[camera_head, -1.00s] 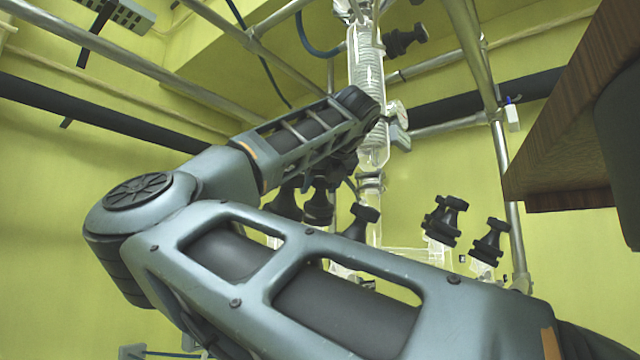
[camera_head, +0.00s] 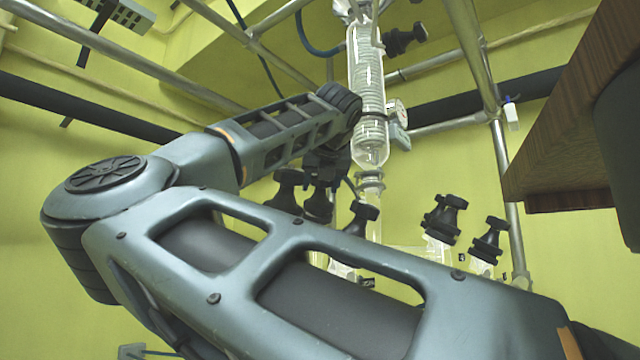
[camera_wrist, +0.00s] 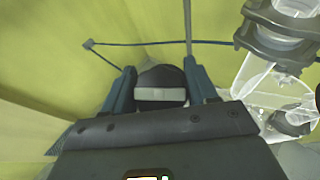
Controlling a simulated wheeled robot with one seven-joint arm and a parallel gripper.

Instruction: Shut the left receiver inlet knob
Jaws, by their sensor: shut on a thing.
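In the wrist view, a black rounded knob (camera_wrist: 162,97) with a pale band sits between the two fingers of my gripper (camera_wrist: 160,74). The fingers are shut on it, one at each side. In the head view, my gripper (camera_head: 324,168) is a dark shape below the end of my forearm, and its fingertips cannot be made out. Black knobs (camera_head: 286,188) and (camera_head: 318,203) show just below it, with another black knob (camera_head: 361,217) to their right. Which of these is the held one, and whether it is the left receiver inlet knob, I cannot tell.
A tall glass column (camera_head: 368,95) stands close right of my forearm. Two more black knobs (camera_head: 442,216) and (camera_head: 490,240) sit on glassware at right. Metal frame rods (camera_head: 476,60) surround the setup. A wooden shelf (camera_head: 560,190) juts in at right. Clear glassware (camera_wrist: 262,88) is right of my gripper.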

